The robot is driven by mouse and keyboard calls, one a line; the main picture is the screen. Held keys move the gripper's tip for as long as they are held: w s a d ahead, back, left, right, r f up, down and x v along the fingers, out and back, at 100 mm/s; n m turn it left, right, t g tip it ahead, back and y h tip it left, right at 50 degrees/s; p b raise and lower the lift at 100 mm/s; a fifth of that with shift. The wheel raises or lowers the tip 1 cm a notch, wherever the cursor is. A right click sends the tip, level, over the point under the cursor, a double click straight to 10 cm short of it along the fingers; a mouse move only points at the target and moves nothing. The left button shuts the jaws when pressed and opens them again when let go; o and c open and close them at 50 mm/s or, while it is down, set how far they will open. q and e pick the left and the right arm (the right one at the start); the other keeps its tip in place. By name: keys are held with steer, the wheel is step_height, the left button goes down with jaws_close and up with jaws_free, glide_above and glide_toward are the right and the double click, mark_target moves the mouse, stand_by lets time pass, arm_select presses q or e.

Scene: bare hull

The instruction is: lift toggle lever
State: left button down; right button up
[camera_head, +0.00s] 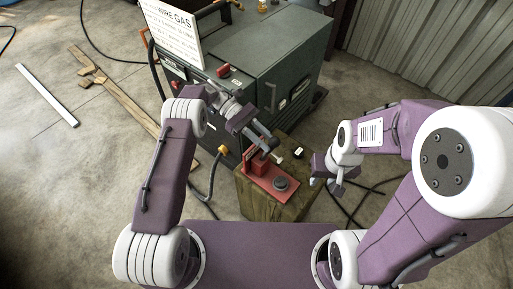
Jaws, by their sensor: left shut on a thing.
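A red toggle switch unit (259,164) stands on a red base plate (262,186) on top of a wooden block (293,207). A small light-coloured tip (279,159), perhaps the end of its lever, shows beside it. My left gripper (268,144) reaches down from the left over the unit. It is shut at the lever, whose shaft is mostly hidden by the fingers. My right gripper (326,186) hangs empty to the right of the block, apart from it, with its fingers apart.
A dark round knob (280,184) sits on the same plate. A green machine (262,62) with a white sign (172,30) stands behind the block. Cables lie on the concrete floor around it. Wooden planks (115,92) and a white strip (47,95) lie at left.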

arm_select(q)
steer(key=shift+w+a+f+b, duration=0.15)
steer(key=shift+a+f+b, duration=0.05)
steer(key=shift+b, duration=0.15)
steer(key=shift+r, duration=0.1)
arm_select(e)
steer(key=shift+a+f, duration=0.5)
steer(key=shift+f, duration=0.25)
arm_select(q)
steer(key=c, duration=1.2)
jaws_free()
steer(key=shift+a, duration=0.1)
arm_select(e)
steer(key=shift+w+a, duration=0.1)
arm_select(q)
steer(key=shift+r, duration=0.15)
